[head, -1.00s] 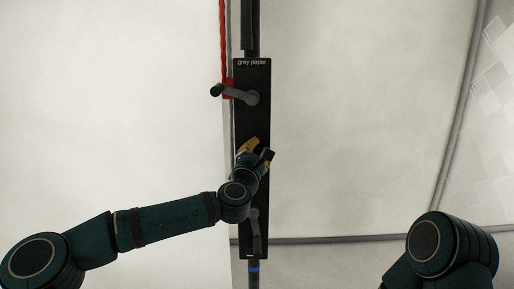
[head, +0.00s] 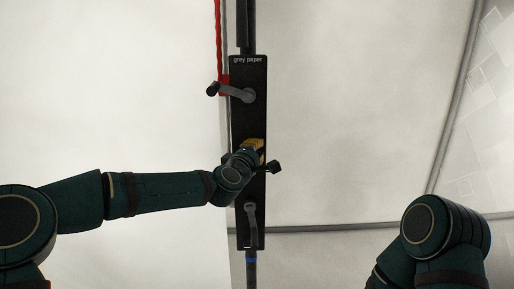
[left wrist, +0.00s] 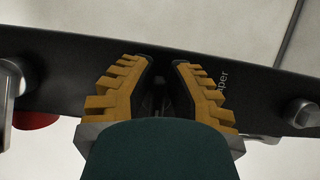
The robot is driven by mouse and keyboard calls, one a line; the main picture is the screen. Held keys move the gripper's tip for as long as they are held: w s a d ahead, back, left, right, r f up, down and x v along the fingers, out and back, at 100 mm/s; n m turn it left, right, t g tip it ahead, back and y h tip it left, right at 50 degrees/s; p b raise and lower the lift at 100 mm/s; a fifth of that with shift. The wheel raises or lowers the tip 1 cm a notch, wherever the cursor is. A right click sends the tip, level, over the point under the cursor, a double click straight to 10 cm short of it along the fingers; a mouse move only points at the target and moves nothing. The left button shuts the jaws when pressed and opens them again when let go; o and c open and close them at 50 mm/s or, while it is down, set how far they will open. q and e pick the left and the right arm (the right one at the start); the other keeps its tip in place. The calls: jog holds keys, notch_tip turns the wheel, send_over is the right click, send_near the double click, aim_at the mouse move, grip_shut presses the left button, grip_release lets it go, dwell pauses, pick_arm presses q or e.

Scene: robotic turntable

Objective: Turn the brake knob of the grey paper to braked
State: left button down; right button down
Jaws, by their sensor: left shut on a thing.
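The black panel (head: 249,115) labelled "grey paper" runs top to bottom in the middle of the head view. My left gripper (head: 253,148) is over the panel's middle, between its two grey levers. In the left wrist view its yellow fingers (left wrist: 162,66) are closed around a dark part, the brake knob (left wrist: 160,98), mostly hidden by the fingers and the green wrist housing. The knob's turned position cannot be read. My right gripper is out of view; only part of that arm shows at bottom right.
A grey lever (head: 237,94) with a black grip sticks out leftward near the panel's top, beside a red strip (head: 219,45). Another grey lever (head: 251,224) hangs down near the bottom. Large pale sheets (head: 340,120) lie either side, and a grey rail (head: 330,228) crosses below right.

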pick_arm(q)
jog(key=shift+w+a+f, duration=0.1)
jog(key=shift+w+a, duration=0.05)
jog(key=shift+a, duration=0.1)
dwell(0.3)
jog(key=c, duration=1)
grip_release()
jog(key=shift+a, duration=0.1)
jog(key=shift+s, duration=0.3)
jog(key=v, duration=1.1)
jog(key=shift+s, duration=0.25)
jog(key=shift+a, duration=0.1)
